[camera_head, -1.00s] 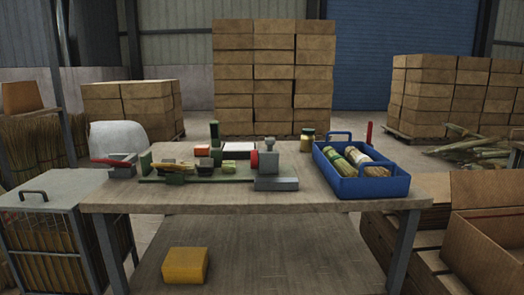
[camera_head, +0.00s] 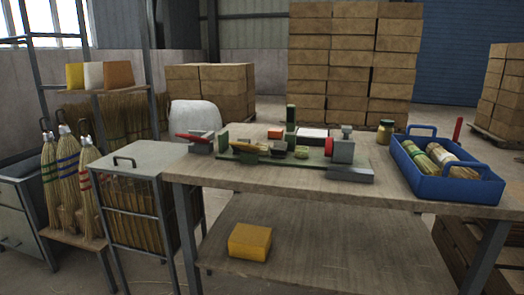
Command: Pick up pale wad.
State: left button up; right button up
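No object stands out clearly as the pale wad. One pale candidate is a whitish block (camera_head: 93,76) between a yellow and an orange block on the upper shelf at the left. Another is a large rounded white bundle (camera_head: 195,116) behind the workbench's left end. Small yellowish pieces (camera_head: 301,152) also lie among the tools on the bench, too small to identify. Neither of my grippers is in view.
The wooden workbench (camera_head: 215,174) carries a green winding fixture (camera_head: 270,160), a jar (camera_head: 385,131) and a blue tray (camera_head: 455,190) with rolls. A yellow block (camera_head: 250,242) lies on its lower shelf.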

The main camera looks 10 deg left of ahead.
aim_at(264, 148)
jog(key=i+j+u, duration=0.65)
jog(key=i+j, duration=0.15)
jog(key=i+j+u, duration=0.35)
jog(key=i, duration=0.15)
jog(key=z, duration=0.5)
jog(key=k+l+z, duration=0.15)
jog(key=l+z, duration=0.15)
jog(key=k+l+z, duration=0.1)
jog(key=l+z, duration=0.2)
jog(key=k+l+z, duration=0.1)
jog(key=l+z, duration=0.2)
